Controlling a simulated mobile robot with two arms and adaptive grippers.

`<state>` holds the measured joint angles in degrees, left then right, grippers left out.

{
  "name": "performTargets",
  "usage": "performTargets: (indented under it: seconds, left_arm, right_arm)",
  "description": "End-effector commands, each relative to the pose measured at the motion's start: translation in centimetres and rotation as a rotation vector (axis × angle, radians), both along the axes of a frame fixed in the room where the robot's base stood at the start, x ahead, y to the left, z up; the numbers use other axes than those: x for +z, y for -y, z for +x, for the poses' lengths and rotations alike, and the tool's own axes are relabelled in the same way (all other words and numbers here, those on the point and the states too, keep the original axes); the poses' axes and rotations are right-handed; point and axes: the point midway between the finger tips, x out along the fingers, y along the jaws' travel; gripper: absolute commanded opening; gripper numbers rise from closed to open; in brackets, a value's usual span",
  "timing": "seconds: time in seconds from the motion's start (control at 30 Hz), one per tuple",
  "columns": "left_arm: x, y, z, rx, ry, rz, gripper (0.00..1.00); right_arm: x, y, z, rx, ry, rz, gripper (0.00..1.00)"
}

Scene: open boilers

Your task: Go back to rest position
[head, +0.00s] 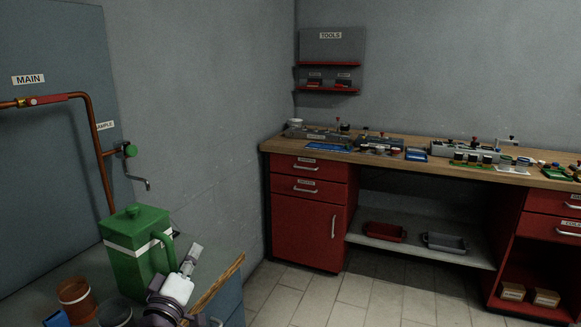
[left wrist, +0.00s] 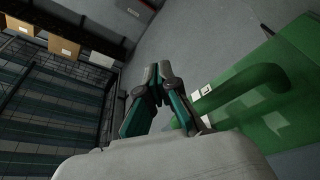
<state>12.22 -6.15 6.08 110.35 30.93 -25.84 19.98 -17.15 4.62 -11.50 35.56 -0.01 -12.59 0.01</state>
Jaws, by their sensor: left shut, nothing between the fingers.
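My left gripper (head: 188,268) is low in the head view, just right of a green lidded jug (head: 140,243) with a white band. In the left wrist view its fingers (left wrist: 158,82) are together and empty. The jug's green handle (left wrist: 245,84) is beside the fingers there, and I cannot tell whether they touch. The jug stands upright on a counter. My right gripper does not show in either view.
A blue-grey panel (head: 58,110) with a copper pipe (head: 95,140) and a tap (head: 137,180) stands behind the jug. A brown cup (head: 76,297) is at lower left. A red workbench (head: 307,225) stands across the tiled floor (head: 330,300), which has free room.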

Motion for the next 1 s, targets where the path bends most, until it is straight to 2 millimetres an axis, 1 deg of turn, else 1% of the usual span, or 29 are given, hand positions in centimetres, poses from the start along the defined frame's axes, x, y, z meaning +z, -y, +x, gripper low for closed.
performTargets:
  seconds: [0.03,0.07,0.1,0.17,0.2,0.27,0.3,0.4,0.5,0.63,0.83,1.0]
  left_arm:
    - [-3.3,0.8,-1.7,-0.027,-0.092,0.099,0.00]
    - [-5.2,1.3,-2.8,-0.046,-0.148,0.162,0.00]
    - [-7.7,1.9,-4.4,-0.073,-0.226,0.245,0.00]
    - [-11.3,2.6,-7.1,-0.116,-0.341,0.366,0.00]
    - [-13.7,2.8,-9.2,-0.147,-0.418,0.443,0.00]
    - [-16.8,3.1,-12.4,-0.193,-0.532,0.552,0.00]
    - [-18.6,3.0,-14.7,-0.223,-0.603,0.619,0.00]
    - [-21.8,2.8,-19.4,-0.288,-0.747,0.745,0.00]
    - [-23.8,2.4,-23.2,-0.340,-0.854,0.835,0.00]
    - [-25.4,1.8,-27.4,-0.397,-0.966,0.921,0.00]
    - [-26.7,0.9,-32.9,-0.475,-1.108,1.024,0.00]
    - [-27.1,0.0,-37.1,-0.536,-1.216,1.095,0.00]
  right_arm:
    - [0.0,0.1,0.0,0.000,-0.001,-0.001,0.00]
    - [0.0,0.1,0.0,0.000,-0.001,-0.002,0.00]
    - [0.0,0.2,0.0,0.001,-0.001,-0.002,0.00]
    - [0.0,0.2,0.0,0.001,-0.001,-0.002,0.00]
    - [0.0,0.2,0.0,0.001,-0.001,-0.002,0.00]
    - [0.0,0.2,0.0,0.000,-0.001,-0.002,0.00]
    - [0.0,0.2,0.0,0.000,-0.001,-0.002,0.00]
    - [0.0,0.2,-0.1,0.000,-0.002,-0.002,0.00]
    - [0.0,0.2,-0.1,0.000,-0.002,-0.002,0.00]
    - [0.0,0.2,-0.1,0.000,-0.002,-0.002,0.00]
    - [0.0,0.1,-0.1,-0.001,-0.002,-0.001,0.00]
    - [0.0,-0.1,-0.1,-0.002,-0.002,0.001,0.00]
